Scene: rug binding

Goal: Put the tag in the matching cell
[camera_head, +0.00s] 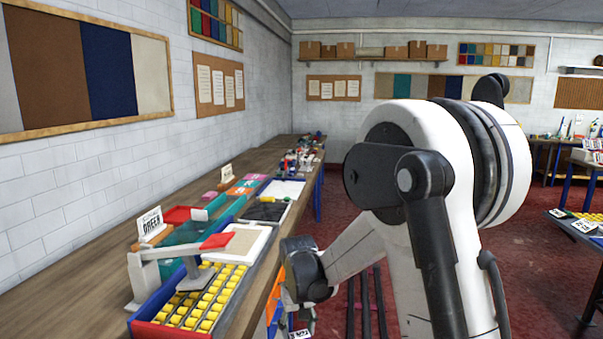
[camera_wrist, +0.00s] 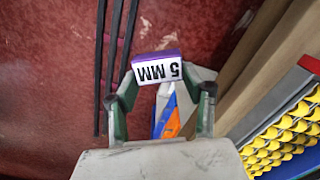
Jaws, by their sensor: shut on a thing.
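The tag (camera_wrist: 158,69) is a small block with a white face reading "5 MM", upside down in the wrist view, and a purple edge. My gripper (camera_wrist: 166,90) is shut on it, one finger at each side. In the head view my gripper (camera_head: 300,318) hangs low beside the front edge of the bench, mostly behind my arm. A bit of white, lettered surface shows there at the picture's bottom edge. I cannot make out a cell marked to match the tag in either view.
The long wooden bench (camera_head: 98,264) runs along the left wall. A tray of yellow rolls (camera_head: 196,314) stands near its front edge, with a white-armed device above it. In the wrist view a blue and orange object (camera_wrist: 166,118) lies below the tag. Dark bars (camera_wrist: 112,60) cross the red floor.

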